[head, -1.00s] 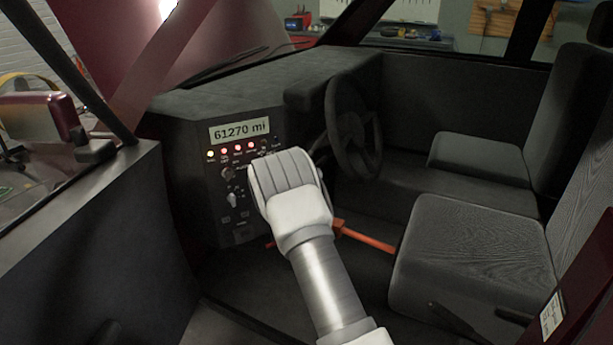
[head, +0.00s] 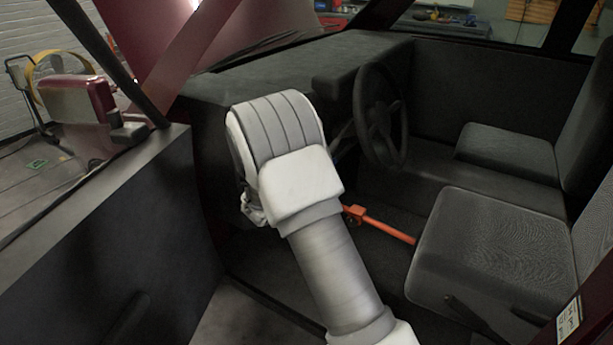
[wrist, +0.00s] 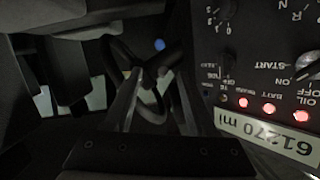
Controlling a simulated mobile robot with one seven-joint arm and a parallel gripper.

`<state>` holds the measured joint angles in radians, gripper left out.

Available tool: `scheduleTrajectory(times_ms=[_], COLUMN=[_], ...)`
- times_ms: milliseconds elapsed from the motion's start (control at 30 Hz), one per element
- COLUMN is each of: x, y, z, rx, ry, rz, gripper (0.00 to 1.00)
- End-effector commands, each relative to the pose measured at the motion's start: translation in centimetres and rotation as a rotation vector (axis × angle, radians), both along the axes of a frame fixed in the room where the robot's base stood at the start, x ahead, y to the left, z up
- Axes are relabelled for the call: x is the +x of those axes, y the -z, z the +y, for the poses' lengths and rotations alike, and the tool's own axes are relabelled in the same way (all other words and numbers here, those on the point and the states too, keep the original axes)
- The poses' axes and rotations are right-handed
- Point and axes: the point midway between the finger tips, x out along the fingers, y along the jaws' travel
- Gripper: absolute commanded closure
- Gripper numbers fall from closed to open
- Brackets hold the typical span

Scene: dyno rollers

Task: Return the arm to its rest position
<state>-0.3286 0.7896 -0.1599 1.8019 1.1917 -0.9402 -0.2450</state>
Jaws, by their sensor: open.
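My white and grey arm (head: 320,235) reaches into the car cab from the bottom of the head view, its bulky wrist in front of the dashboard's left end. In that view the gripper is mostly hidden behind the wrist. In the head view the arm covers the panel's face.
The steering wheel (head: 380,115) stands right of my wrist. An orange-red bar (head: 380,223) crosses the floor beside my arm. The seat (head: 495,255) is at the right, and the dark door (head: 95,245) at the left. Open floor lies between door and arm.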

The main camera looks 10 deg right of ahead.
Motion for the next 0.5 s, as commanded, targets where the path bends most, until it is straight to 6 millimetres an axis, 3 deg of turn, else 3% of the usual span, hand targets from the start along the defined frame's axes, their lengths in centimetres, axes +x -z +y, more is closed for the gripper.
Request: scheduleTrajectory(times_ms=[500], x=[-0.96], y=[-0.41], z=[0.81], rx=[0.001], ry=[-0.001], rz=[0.000], gripper=[0.43])
